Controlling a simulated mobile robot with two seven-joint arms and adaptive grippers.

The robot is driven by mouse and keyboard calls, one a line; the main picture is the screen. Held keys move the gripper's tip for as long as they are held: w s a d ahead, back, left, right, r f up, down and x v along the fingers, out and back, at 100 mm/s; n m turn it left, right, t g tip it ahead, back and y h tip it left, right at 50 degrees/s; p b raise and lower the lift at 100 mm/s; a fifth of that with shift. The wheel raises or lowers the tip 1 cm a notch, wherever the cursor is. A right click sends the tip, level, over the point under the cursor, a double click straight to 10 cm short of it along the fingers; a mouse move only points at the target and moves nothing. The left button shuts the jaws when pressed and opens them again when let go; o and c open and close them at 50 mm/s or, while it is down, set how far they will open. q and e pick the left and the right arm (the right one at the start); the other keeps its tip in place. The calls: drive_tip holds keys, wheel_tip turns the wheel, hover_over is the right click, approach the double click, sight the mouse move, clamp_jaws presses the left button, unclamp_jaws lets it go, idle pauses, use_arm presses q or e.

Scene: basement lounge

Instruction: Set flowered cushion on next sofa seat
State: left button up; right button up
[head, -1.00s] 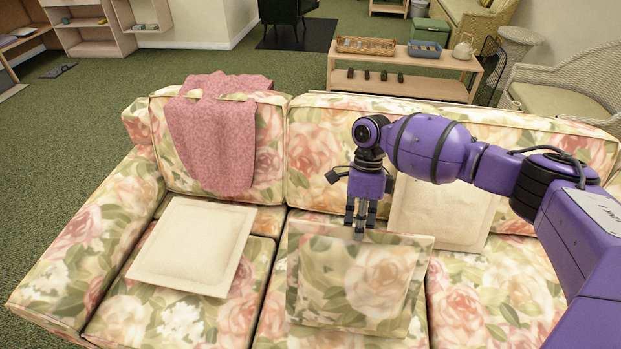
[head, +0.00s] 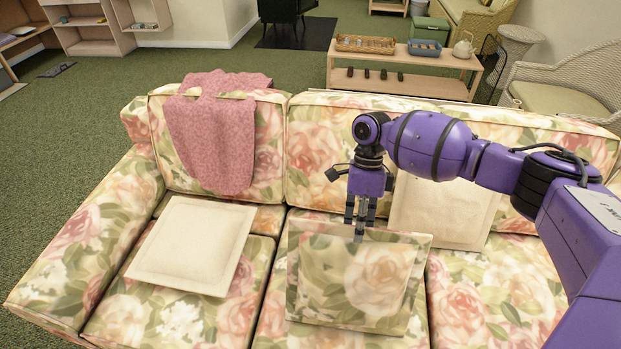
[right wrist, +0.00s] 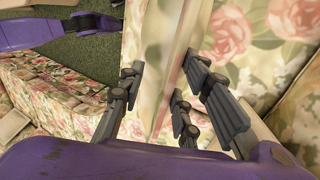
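The flowered cushion (head: 350,285) stands nearly upright on the middle seat of the flowered sofa (head: 75,250), its broad face toward me. Its pattern matches the sofa's. My right gripper (head: 360,228) comes down on its top edge from above. In the right wrist view my right gripper's fingers (right wrist: 160,105) lie on both sides of the cushion (right wrist: 160,65) and appear shut on it. The cushion's lower edge is close to the seat; I cannot tell whether it bears on it. My left gripper is not in view.
A cream cushion (head: 192,245) lies on the left seat, and another cream cushion (head: 445,212) leans on the backrest at right, partly behind my arm. A pink throw (head: 215,130) hangs over the left backrest. The right seat (head: 490,300) has free room. A low wooden shelf (head: 400,90) stands behind.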

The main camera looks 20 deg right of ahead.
drive_tip(key=v, duration=0.7)
drive_tip(key=shift+r, duration=0.3)
drive_tip(key=shift+w, duration=0.1)
idle(0.5)
